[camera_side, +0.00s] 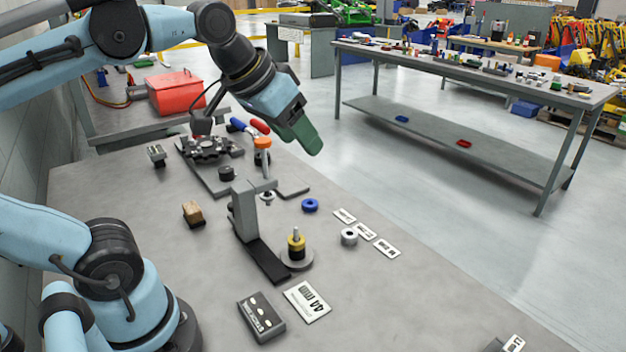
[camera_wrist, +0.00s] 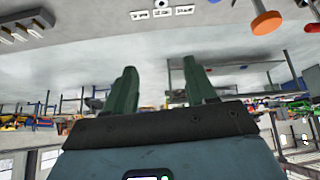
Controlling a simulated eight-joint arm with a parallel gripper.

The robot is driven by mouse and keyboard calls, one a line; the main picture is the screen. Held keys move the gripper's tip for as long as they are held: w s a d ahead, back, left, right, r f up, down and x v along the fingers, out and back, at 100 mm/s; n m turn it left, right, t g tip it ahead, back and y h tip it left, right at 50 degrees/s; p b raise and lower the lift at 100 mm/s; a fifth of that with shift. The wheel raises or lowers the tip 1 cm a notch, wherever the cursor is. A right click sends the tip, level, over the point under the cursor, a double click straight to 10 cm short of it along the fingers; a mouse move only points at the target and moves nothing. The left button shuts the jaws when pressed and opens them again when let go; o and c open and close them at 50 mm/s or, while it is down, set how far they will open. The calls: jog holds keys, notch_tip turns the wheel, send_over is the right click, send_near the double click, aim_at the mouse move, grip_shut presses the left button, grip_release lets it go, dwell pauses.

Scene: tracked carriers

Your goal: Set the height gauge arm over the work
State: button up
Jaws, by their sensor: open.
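The grey height gauge (camera_side: 245,212) stands upright in the middle of the bench on a long black base strip (camera_side: 268,262). The gauge arm is not over this piece. My gripper (camera_side: 308,140) is open and empty, high above the bench, behind and to the right of the gauge. Its two green fingers (camera_wrist: 160,85) show apart in the wrist view.
An orange-topped part (camera_side: 262,144) and a dark fixture (camera_side: 210,150) with red and blue handles stand behind the gauge. A dark box (camera_side: 261,316) lies in front.

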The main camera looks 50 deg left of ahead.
jog(key=s+a+n+g, duration=0.1)
jog(key=a+n+g, duration=0.2)
jog(key=a+n, duration=1)
jog(key=n+h, duration=0.3)
jog(key=n, duration=1)
send_over(231, 204)
jog(key=s+a, duration=0.3)
jog(key=a, duration=0.1)
notch_tip(231, 204, down, 11)
jog(key=shift+g, duration=0.3)
jog(key=x, duration=0.8)
jog(key=d+x, duration=0.1)
jog(key=x, duration=0.3)
jog(key=shift+s+f, duration=0.1)
jog(key=shift+s, duration=0.05)
grip_shut()
